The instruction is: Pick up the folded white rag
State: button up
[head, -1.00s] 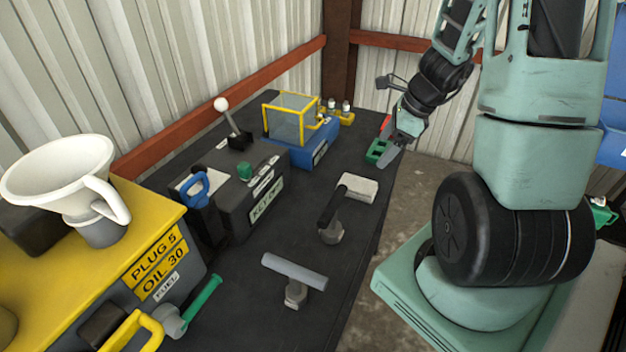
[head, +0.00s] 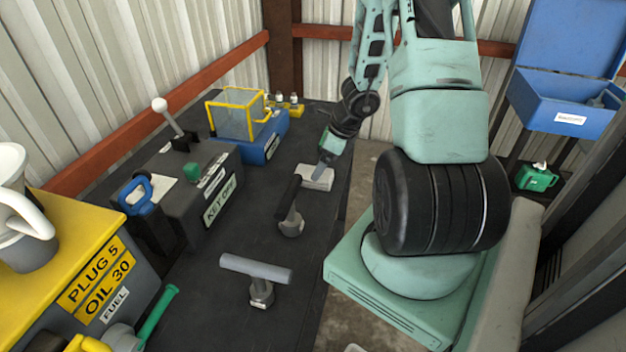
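The folded white rag (head: 312,184) lies on the dark bench top near its right edge, in the middle of the head view. It is a small flat pale block, partly covered by my gripper. My gripper (head: 319,172) points down over the rag, its tip at or just above the rag's upper face. I cannot tell whether it touches the rag. The fingers are small and seen from the side, so their opening is not clear.
A black-handled tool (head: 290,205) stands just in front of the rag, and a grey T-handled tool (head: 257,270) nearer. A grey key box (head: 222,190) and a blue box with a yellow-framed case (head: 270,135) stand to the left. The bench between them is clear.

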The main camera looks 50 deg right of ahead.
jog(key=b+x, duration=0.1)
jog(key=x, duration=0.4)
jog(key=shift+w+d+f, duration=0.1)
jog(key=shift+w, duration=0.05)
jog(key=c, duration=1.1)
